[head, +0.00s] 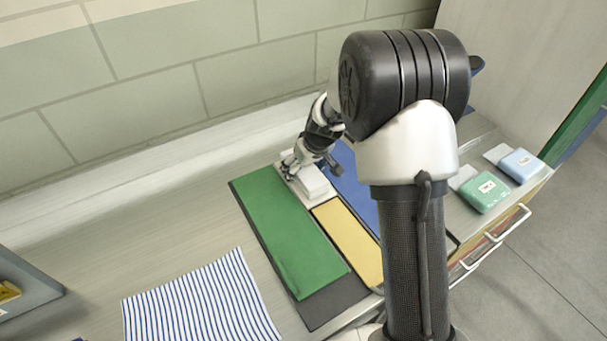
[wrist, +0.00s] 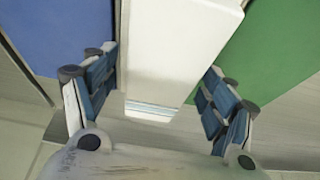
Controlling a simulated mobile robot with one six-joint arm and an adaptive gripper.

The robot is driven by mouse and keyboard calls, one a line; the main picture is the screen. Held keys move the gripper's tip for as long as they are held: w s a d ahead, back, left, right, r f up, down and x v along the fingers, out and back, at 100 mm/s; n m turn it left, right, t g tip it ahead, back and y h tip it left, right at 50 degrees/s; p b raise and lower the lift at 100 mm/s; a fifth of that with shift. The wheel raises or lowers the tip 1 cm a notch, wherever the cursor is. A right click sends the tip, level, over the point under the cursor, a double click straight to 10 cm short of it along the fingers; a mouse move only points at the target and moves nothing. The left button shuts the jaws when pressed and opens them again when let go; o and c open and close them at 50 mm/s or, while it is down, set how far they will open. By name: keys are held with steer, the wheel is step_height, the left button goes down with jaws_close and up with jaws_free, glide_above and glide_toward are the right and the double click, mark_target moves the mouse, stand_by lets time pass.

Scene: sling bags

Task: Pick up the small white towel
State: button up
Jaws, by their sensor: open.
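The small white towel (head: 314,181) looks like a folded white block on a pale section between the green and blue panels. In the wrist view, the white towel (wrist: 178,50) runs up between the fingers, with a layered edge at its lower end. My gripper (head: 311,169) is at the far end of the towel. In the wrist view my gripper (wrist: 160,64) is open, one finger on each side of the towel, with a visible gap on each side. The fingers do not appear closed on it.
The green panel (head: 285,235), yellow panel (head: 350,240) and blue panel (head: 352,188) lie on the counter. A blue-striped cloth (head: 200,302) lies front left. Green (head: 484,192) and light-blue (head: 521,164) packs are at the right. A tiled wall (head: 150,110) stands behind.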

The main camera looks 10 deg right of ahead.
steer(key=shift+w+f, duration=0.1)
steer(key=shift+c, duration=0.5)
steer(key=c, duration=1.1)
